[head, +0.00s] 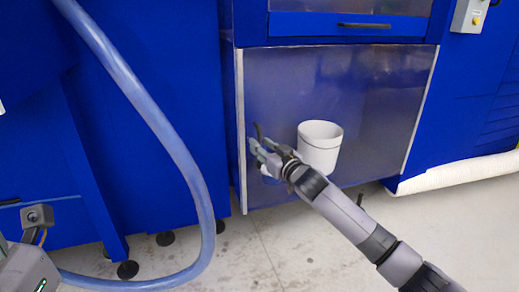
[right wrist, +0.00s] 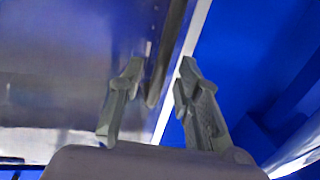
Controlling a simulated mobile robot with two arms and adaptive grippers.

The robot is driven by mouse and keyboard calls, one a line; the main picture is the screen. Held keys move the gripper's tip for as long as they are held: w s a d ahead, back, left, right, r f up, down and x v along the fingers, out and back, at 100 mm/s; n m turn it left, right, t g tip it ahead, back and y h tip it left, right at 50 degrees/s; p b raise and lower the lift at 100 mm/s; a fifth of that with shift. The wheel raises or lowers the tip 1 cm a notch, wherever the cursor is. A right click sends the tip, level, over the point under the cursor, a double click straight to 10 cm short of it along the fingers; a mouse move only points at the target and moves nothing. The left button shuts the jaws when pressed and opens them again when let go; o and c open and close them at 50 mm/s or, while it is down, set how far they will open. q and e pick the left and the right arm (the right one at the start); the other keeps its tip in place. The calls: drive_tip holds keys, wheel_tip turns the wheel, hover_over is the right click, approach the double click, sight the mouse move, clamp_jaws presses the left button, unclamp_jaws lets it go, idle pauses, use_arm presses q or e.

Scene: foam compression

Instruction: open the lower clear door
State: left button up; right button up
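The lower clear door (head: 375,100) is a wide, see-through panel on the blue machine, with pale strips down both sides. It looks shut. My right gripper (head: 256,142) is at its left edge in the head view. In the right wrist view, its two fingers (right wrist: 161,66) are spread apart. A dark upright bar (right wrist: 166,62), apparently the door's handle, shows between them beside the pale edge strip (right wrist: 179,72). I cannot tell whether either finger touches the bar. Part of my left arm's end (head: 30,270) shows at lower left; its fingertips are out of view.
A white round container (head: 320,147) shows at the door, partly behind my right arm. A blue upper panel with a dark handle (head: 364,25) is above. A thick bluish hose (head: 165,130) hangs at left. Grey floor (head: 290,250) lies open in front.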

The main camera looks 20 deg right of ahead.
drive_tip(key=shift+x, duration=1)
drive_tip(key=shift+c, duration=0.2)
clamp_jaws()
